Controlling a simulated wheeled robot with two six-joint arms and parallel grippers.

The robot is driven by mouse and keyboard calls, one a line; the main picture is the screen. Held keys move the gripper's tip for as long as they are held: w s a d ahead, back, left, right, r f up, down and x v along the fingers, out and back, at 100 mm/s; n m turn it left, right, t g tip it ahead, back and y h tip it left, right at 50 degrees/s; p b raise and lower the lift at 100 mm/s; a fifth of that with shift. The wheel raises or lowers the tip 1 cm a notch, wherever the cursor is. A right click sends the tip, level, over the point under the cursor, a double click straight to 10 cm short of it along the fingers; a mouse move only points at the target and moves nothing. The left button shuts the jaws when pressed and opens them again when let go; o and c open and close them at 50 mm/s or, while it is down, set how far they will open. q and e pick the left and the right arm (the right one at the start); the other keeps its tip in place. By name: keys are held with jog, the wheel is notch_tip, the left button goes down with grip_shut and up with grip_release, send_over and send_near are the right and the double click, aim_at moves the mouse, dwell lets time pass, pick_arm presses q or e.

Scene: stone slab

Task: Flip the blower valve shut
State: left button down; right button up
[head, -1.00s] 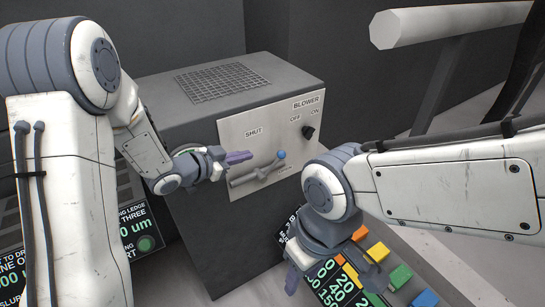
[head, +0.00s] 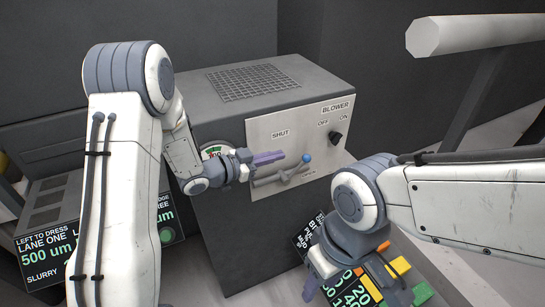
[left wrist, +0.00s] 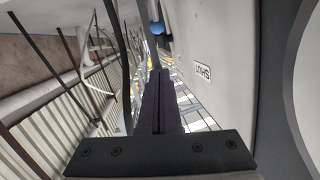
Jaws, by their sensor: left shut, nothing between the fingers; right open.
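The blower valve lever (head: 291,171) sits on the light panel (head: 320,117) of the grey cabinet. Its arm slants up to the right and ends in a blue ball (head: 307,158). The word SHUT (head: 280,134) is printed above the lever; it also shows in the left wrist view (left wrist: 202,71). My left gripper (head: 270,157) is shut and empty, its fingers pointing right toward the ball with a small gap. In the left wrist view the blue ball (left wrist: 157,28) shows beyond the closed fingertips (left wrist: 160,75). My right gripper (head: 311,289) is low in front, open, partly hidden.
A black OFF/ON knob (head: 335,139) sits upper right on the panel. Coloured blocks (head: 400,265) and a dark readout board (head: 345,290) lie near my right gripper. A vent grille (head: 252,82) tops the cabinet.

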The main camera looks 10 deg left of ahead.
pick_arm(q)
jog(key=w+d+f, duration=0.4)
jog(key=w+d, duration=0.1)
jog(key=d, duration=0.1)
jog(key=shift+w+f+p, duration=0.2)
jog(key=shift+w+p, duration=0.2)
jog(key=shift+d, duration=0.15)
